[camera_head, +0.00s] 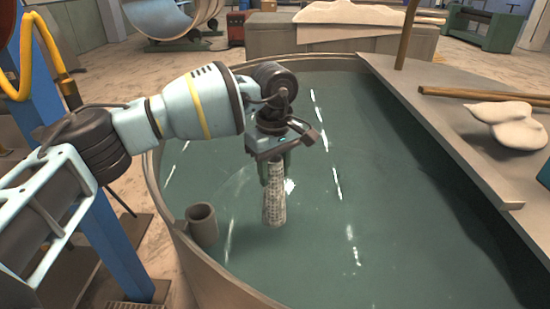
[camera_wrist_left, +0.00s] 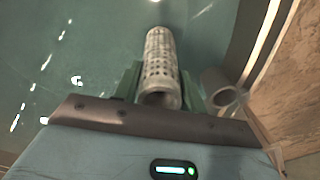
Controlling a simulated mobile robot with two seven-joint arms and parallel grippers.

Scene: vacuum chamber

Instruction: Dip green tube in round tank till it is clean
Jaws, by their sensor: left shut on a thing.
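My left gripper (camera_head: 272,176) is shut on a perforated tube (camera_head: 274,205), with green fingers on either side of its upper part. The tube looks pale grey-white with rows of dark holes, rather than green. It hangs almost upright over the round tank (camera_head: 155,195), inside the rim. The tank holds murky green-blue liquid. I cannot tell whether the tube's lower end touches the liquid. The left wrist view shows the tube (camera_wrist_left: 160,65) between the fingers, its near end open. My right gripper is not in view.
A short grey cup-like pipe (camera_head: 202,224) sits at the tank's left inner rim, close to the tube. A grey ledge (camera_head: 440,120) crosses the tank's right side, bearing wooden sticks (camera_head: 480,95) and a white lump (camera_head: 508,125). Open liquid lies right of the tube.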

